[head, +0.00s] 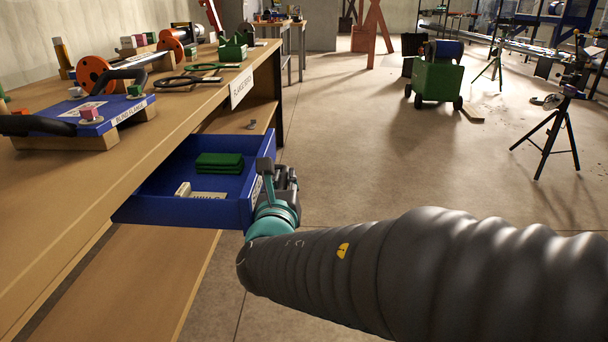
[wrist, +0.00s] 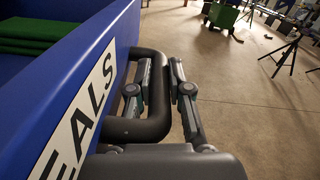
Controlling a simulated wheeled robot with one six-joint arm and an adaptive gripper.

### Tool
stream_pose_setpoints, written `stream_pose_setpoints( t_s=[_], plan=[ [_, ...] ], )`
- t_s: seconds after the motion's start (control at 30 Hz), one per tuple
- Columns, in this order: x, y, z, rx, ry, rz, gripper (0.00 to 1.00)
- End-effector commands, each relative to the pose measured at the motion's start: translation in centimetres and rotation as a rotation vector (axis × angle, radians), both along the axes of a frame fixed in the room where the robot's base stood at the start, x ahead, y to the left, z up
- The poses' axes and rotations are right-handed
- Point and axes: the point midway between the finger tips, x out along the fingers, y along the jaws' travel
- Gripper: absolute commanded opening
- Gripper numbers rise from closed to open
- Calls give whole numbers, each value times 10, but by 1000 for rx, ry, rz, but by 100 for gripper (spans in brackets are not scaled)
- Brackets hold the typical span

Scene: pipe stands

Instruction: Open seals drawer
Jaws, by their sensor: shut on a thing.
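The blue seals drawer (head: 210,208) stands pulled out from under the wooden bench. Green seals (head: 219,163) and small pale items (head: 207,194) lie inside it. In the wrist view the drawer front (wrist: 62,85) fills the left side, with a white label (wrist: 85,115) ending in "EALS". The dark drawer handle (wrist: 155,100) sticks out from that front. My gripper (wrist: 160,80) is shut on the handle, one finger on each side of its bar. In the head view my gripper (head: 284,178) is at the drawer's front, partly hidden by my arm.
The bench top (head: 165,105) holds a blue flange board (head: 75,115), orange flanges (head: 95,75) and green-handled tools. A lower shelf (head: 150,280) runs under the drawer. Floor to the right is clear up to a green cart (head: 438,80) and a tripod stand (head: 555,130).

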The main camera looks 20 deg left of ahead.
Motion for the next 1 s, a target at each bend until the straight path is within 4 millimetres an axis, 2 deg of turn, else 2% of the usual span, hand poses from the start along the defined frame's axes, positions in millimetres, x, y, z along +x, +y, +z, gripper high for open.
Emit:
stream_pose_setpoints(
  t_s=[0.1, 0.13, 0.2, 0.23, 0.53, 0.67, 0.77, 1.0],
  plan=[
    [0, -1, -1, -1, 1, -1, 0],
    [0, -1, -1, -1, 1, -1, 21],
    [0, -1, -1, -1, 0, -2, 38],
    [1, -1, -1, -1, 0, -2, 43],
    [0, -1, 0, 0, 1, -2, 43],
    [-7, -2, 0, 0, 0, -2, 43],
    [-21, -5, 1, 1, -1, 1, 43],
    [-69, -17, 0, 1, 1, 3, 43]
  ],
)
